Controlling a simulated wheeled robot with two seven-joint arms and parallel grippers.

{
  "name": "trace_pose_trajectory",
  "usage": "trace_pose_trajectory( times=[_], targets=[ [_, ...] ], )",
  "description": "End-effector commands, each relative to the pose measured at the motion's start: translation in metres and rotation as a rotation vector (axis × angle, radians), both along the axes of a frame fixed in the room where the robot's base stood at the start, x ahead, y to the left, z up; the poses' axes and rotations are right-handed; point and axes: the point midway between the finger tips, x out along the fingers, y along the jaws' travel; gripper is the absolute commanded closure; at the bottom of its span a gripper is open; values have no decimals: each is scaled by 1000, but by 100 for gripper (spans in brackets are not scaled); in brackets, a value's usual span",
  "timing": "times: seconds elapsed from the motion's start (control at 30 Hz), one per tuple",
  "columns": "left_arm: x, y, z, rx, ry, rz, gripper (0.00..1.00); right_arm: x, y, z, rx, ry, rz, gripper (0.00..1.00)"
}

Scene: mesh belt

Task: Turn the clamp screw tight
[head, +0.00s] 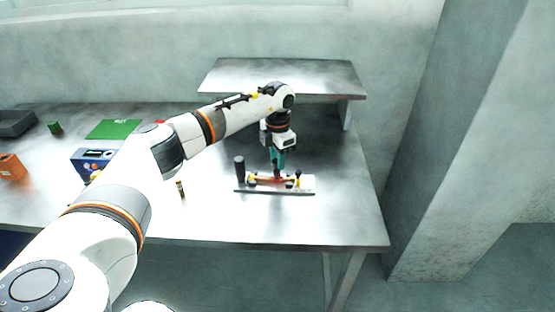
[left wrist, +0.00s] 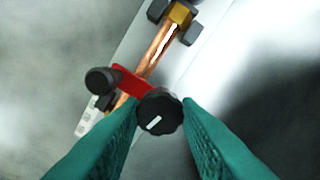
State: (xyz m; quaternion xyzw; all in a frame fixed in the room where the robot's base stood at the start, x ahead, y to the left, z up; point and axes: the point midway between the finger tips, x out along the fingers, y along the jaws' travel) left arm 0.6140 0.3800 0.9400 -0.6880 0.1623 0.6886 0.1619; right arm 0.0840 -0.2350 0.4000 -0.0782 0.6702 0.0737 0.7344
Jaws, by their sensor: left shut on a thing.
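The clamp screw shows as a black round knob with a white mark (left wrist: 160,112) in the left wrist view. It sits at a red clamp part (left wrist: 128,80) beside a copper tube (left wrist: 155,55) with a brass fitting (left wrist: 180,14). In the head view the fixture plate (head: 307,184) lies on the metal table. My left gripper (head: 277,172) points down at the fixture from above. Its green fingers (left wrist: 160,118) are on both sides of the knob and shut on it. My right gripper is not in view.
A black cylinder (head: 239,168) stands at the fixture's left end. A raised metal shelf (head: 285,75) is behind my arm. A blue box (head: 92,160), a green mat (head: 113,129) and an orange bin (head: 12,167) are at the left. The table's right front is clear.

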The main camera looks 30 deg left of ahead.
Motion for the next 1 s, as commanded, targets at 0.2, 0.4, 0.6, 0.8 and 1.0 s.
trace_pose_trajectory(
  times=[0.2,0.4,0.6,0.8,1.0],
  targets=[
    [1,0,0,1,-3,-205,93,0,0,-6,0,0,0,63],
    [1,0,0,0,-2,-395,93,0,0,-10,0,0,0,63],
    [1,0,0,0,-4,-585,93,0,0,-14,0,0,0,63],
    [1,0,0,0,-3,-765,93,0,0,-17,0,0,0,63],
    [1,0,1,0,-4,-913,93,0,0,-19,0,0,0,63]
  ],
)
